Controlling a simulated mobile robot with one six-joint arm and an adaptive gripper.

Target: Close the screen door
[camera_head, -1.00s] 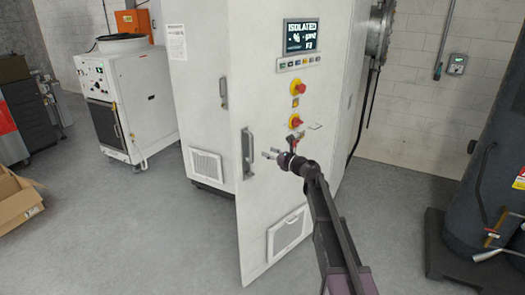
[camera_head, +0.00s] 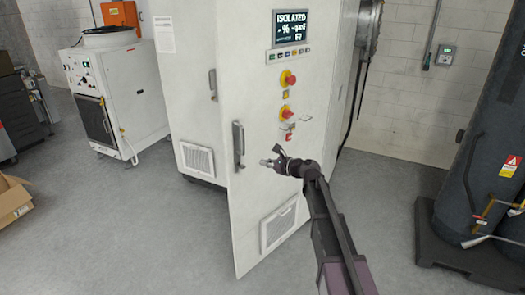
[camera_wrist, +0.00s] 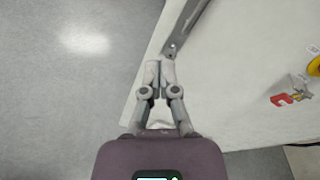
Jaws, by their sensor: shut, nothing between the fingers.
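The screen door (camera_head: 260,190) is the large white cabinet panel with the lit "ISOLATED" screen (camera_head: 292,32). It stands open, its free left edge swung out towards me. A grey vertical handle (camera_head: 238,145) is near that edge; part of it shows at the top of the wrist view (camera_wrist: 184,32). My gripper (camera_head: 265,162) is in front of the door's outer face, right of the handle and slightly lower. In the wrist view its fingers (camera_wrist: 160,70) are together and empty, close below the handle's end. I cannot tell whether they touch the door.
Red-and-yellow knobs (camera_head: 288,78) and a red key-like part (camera_head: 289,135) stick out of the door. A white wheeled unit (camera_head: 115,95) stands at left, an open carton (camera_head: 12,198) at far left. Dark tanks (camera_head: 490,150) stand at right. Floor left of the door is clear.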

